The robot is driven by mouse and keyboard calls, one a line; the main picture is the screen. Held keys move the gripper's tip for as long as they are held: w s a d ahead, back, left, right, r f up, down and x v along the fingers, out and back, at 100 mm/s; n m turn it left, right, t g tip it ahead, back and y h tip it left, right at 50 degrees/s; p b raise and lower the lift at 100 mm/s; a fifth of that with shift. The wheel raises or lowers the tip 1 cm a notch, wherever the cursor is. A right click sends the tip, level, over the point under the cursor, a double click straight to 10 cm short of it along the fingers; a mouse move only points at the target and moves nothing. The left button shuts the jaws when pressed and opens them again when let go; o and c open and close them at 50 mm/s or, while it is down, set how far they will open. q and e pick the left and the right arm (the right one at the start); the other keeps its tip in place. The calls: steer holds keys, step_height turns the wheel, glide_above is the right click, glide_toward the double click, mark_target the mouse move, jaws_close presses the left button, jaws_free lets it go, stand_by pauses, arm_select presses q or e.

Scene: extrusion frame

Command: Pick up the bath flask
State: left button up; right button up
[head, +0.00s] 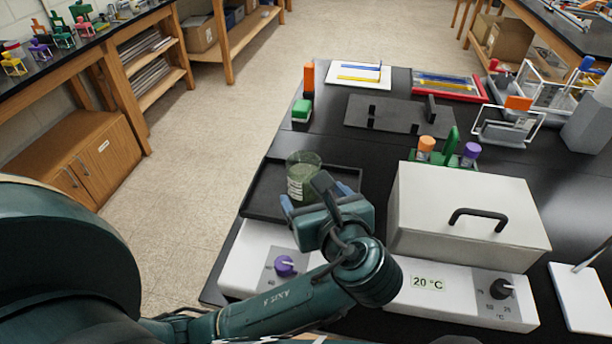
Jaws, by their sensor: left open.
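A clear glass vessel with greenish contents and a white label (301,172), which looks like the bath flask, stands upright on the black tray platform (262,200) of a white device. My left gripper (306,196) is open at the near side of the flask. One finger is at the flask's lower left and the other at its right. I cannot tell whether they touch it. The gripper hides part of the flask's lower right side. My right gripper is not in view.
A white bath with a handled lid (468,215) and a 20 °C label stands close to the right of my gripper. A rack with orange and purple capped tubes (449,150) is behind it. A dark plate (395,117) lies farther back. A green-based orange item (303,103) stands behind the flask.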

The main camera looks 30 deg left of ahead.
mark_target(304, 178)
arm_select(q)
steer(key=x, duration=0.9)
steer(key=shift+w+d+f, duration=0.1)
steer(key=shift+w+d, duration=0.1)
steer(key=shift+c, duration=0.3)
steer(key=c, duration=1.1)
